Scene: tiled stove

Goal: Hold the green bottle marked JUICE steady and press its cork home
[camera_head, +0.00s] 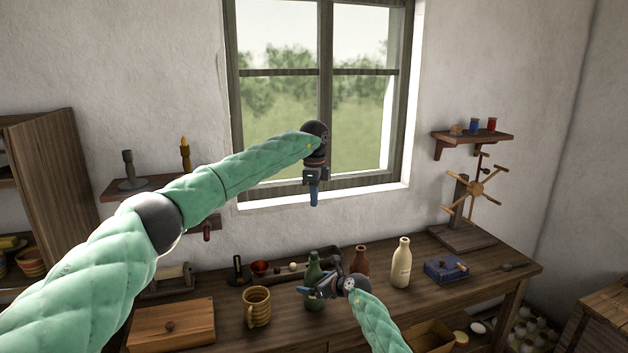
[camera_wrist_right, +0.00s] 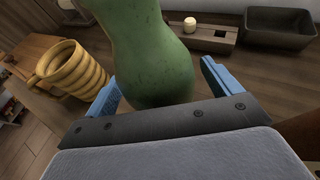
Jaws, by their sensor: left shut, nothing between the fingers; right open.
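The green bottle (camera_head: 313,268) stands on the wooden bench, partly hidden behind my right gripper (camera_head: 322,290). In the right wrist view the green bottle (camera_wrist_right: 158,45) is between the two blue fingers of my right gripper (camera_wrist_right: 160,72), which are open with a gap at the right finger. Its JUICE marking is not visible, and I cannot make out the cork at its neck. My left gripper (camera_head: 314,196) is shut and empty, pointing down in front of the window, well above the bottle.
A ribbed yellow mug (camera_head: 257,307) stands left of the bottle; a brown bottle (camera_head: 361,261) and cream bottle (camera_head: 401,263) stand to the right. A blue box (camera_head: 445,270) is farther right. A dark tray (camera_wrist_right: 280,27) and wooden block (camera_wrist_right: 208,40) lie behind the bottle.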

